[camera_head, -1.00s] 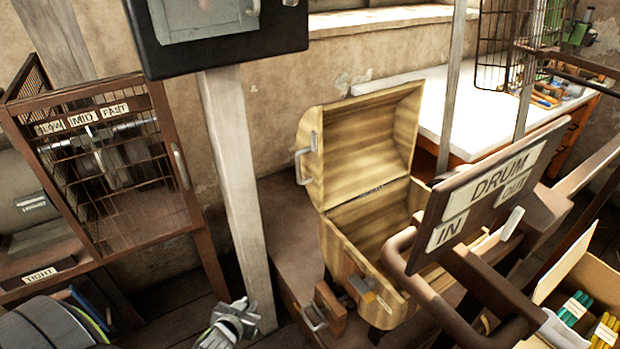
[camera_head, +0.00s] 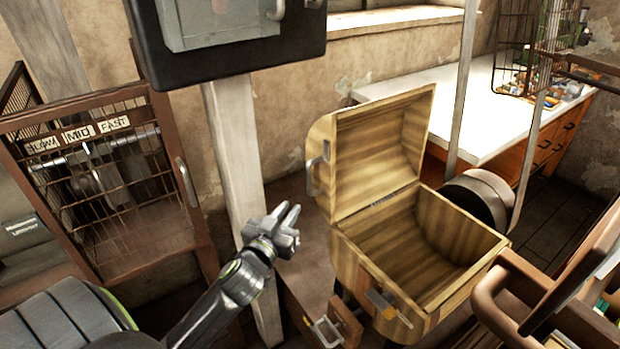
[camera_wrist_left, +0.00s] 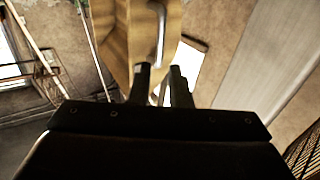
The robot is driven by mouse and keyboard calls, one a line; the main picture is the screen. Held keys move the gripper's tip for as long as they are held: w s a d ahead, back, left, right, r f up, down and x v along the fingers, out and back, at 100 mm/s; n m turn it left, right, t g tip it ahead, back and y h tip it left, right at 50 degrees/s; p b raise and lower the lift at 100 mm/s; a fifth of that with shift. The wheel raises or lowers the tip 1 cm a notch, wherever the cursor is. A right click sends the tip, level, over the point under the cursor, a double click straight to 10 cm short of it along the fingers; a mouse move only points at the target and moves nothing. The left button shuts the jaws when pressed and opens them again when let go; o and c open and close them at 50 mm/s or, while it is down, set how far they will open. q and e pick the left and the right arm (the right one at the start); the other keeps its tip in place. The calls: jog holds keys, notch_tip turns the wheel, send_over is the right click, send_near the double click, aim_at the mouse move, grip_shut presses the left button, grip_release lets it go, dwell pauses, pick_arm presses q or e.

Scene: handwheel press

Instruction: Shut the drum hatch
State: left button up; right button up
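The drum (camera_head: 400,285) is a striped wooden barrel body with an open, empty-looking inside. Its curved hatch (camera_head: 375,140) stands raised, hinged along the back left rim. A metal handle (camera_head: 315,175) sits on the hatch's left edge. A metal latch (camera_head: 385,303) is on the drum's front. My left gripper (camera_head: 290,217) is left of and below the hatch handle, apart from it. In the left wrist view its fingers (camera_wrist_left: 160,80) are parted with nothing seen between them, and the hatch (camera_wrist_left: 125,35) and handle (camera_wrist_left: 160,35) lie ahead. My right gripper is out of view.
A wooden post (camera_head: 235,150) stands behind my left gripper. A caged cabinet (camera_head: 110,190) labelled SLOW, MID, FAST is at the left. A dark box (camera_head: 225,60) hangs above. Brown rails (camera_head: 495,290) crowd the drum's right side. A white-topped bench (camera_head: 450,85) stands behind.

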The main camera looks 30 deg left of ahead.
aim_at(308, 181)
pick_arm(q)
jog(key=w, duration=0.4)
jog(key=w+a, duration=0.1)
jog(key=w, duration=0.3)
jog(key=w+a+p, duration=0.1)
jog(key=w, duration=0.3)
jog(key=shift+w+a, duration=0.2)
jog(key=shift+w, duration=0.1)
grip_shut()
